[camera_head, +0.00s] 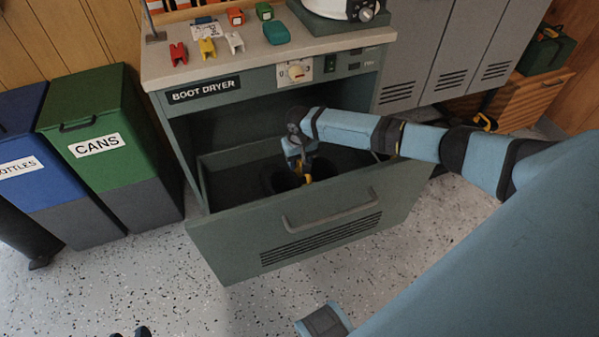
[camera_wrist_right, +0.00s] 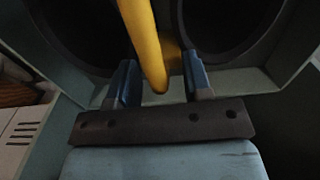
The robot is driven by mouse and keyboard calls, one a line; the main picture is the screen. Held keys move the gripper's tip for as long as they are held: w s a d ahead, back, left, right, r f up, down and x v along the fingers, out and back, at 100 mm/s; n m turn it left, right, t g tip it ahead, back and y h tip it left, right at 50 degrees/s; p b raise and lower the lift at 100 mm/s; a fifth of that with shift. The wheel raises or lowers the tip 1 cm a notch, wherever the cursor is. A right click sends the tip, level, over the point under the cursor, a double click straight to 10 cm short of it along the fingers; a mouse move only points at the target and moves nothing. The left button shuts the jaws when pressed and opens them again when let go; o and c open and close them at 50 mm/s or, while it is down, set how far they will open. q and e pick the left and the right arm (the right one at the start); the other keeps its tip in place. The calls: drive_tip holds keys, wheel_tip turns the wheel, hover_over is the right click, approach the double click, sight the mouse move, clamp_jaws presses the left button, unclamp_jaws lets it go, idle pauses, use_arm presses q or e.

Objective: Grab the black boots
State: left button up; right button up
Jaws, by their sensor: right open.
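The black boots show as two dark round openings side by side in the open drawer (camera_head: 335,222) of the boot dryer. One boot (camera_head: 284,180) shows in the head view beside my right gripper (camera_head: 302,170). In the right wrist view the openings lie to the left (camera_wrist_right: 80,35) and right (camera_wrist_right: 225,25). A yellow strap or handle (camera_wrist_right: 148,50) runs between them. My right gripper is open, with its fingers on either side of the yellow piece, not visibly closed on it. Small dark parts at the bottom edge may be my left gripper (camera_head: 134,333); its jaws are unclear.
The boot dryer top (camera_head: 270,58) holds several small coloured items and a white appliance (camera_head: 340,8). A green cans bin (camera_head: 95,115) and a blue bottles bin (camera_head: 22,150) stand at left. Grey lockers (camera_head: 420,60) stand at right. The speckled floor in front is clear.

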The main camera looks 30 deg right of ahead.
clamp_jaws()
idle(1.3)
drive_tip(key=shift+r, duration=0.15)
